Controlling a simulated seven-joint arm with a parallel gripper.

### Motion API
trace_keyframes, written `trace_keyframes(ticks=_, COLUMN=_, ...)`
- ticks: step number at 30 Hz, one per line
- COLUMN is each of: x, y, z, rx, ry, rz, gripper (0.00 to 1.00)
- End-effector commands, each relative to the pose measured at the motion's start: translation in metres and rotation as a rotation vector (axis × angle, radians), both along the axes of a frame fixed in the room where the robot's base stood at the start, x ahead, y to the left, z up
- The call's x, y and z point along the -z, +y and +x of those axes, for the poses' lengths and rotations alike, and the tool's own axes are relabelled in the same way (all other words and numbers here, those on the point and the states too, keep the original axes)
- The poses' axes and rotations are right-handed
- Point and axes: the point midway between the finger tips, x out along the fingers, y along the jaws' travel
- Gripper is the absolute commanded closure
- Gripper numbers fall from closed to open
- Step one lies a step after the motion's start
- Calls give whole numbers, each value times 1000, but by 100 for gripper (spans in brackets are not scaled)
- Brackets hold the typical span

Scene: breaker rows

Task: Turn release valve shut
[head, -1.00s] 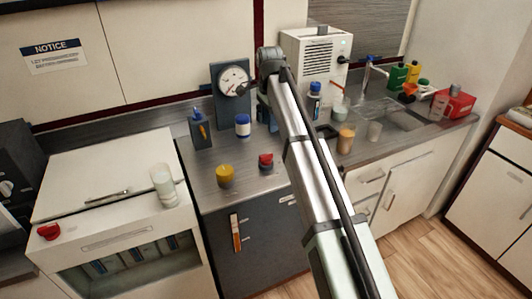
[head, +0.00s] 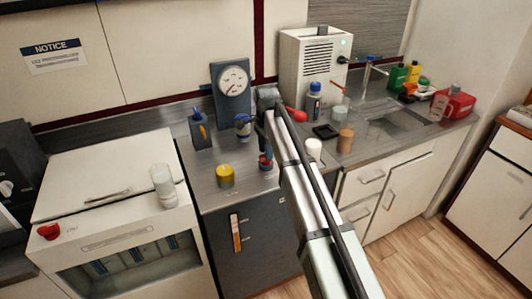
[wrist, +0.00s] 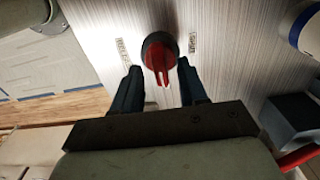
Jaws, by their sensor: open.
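The release valve looks to be the red knob (head: 265,164) on a dark round base on the steel counter. In the wrist view the red knob (wrist: 160,62) has a ridged handle whose narrow end points down the picture, toward my palm. Small labels flank it left and right, too blurred to read surely. My gripper (head: 264,152) points down over the knob. In the wrist view my gripper (wrist: 160,84) is open, with one dark finger on each side of the knob; I cannot tell whether they touch it.
A yellow knob (head: 225,176) stands left of the valve. A blue-capped bottle (head: 243,126) and a pressure gauge (head: 233,82) are behind it. A red rounded object (head: 294,114) and a white cup (head: 314,150) are right of my arm. The counter's front edge is close.

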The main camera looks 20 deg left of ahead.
Motion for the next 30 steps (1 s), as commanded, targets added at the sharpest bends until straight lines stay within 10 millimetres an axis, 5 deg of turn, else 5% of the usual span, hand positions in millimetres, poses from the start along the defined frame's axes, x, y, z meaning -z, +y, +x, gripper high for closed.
trace_keyframes(ticks=16, x=15, y=0, z=0, rx=0, ry=0, rz=0, gripper=58)
trace_keyframes(ticks=30, x=15, y=0, z=0, rx=0, ry=0, rz=0, gripper=100)
